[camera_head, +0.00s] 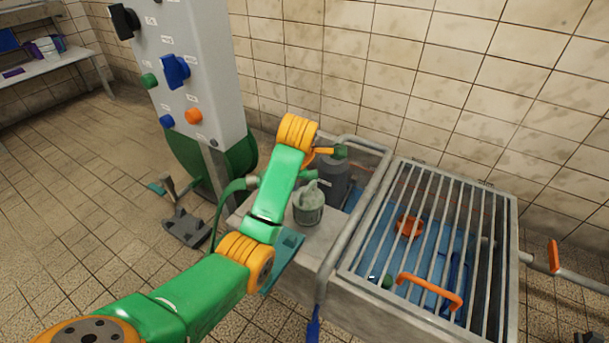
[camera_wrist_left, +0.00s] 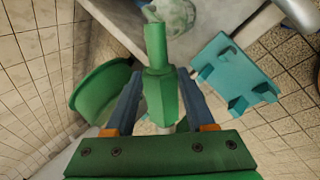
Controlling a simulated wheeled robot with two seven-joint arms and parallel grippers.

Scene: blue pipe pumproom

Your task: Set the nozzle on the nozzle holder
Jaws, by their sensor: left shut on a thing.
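The green nozzle (camera_wrist_left: 157,78) is held between the two blue-grey fingers of my left gripper (camera_wrist_left: 157,100). In the left wrist view its tip points up toward a glass jar. In the head view the nozzle tip (camera_head: 308,174) shows just right of my green arm, above and near the jar; my arm hides the fingers. A teal notched bracket, seemingly the nozzle holder (camera_wrist_left: 235,75), lies right of the nozzle in the left wrist view and is apart from it. In the head view this bracket (camera_head: 287,250) is partly behind my arm. My right gripper is not in view.
The glass jar (camera_head: 308,209) stands on the concrete ledge, close to the nozzle tip. A green hose (camera_head: 220,207) loops left of my arm. A barred grate (camera_head: 405,225) with an orange handle (camera_head: 432,291) lies to the right. A control panel (camera_head: 190,75) stands at the back left.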

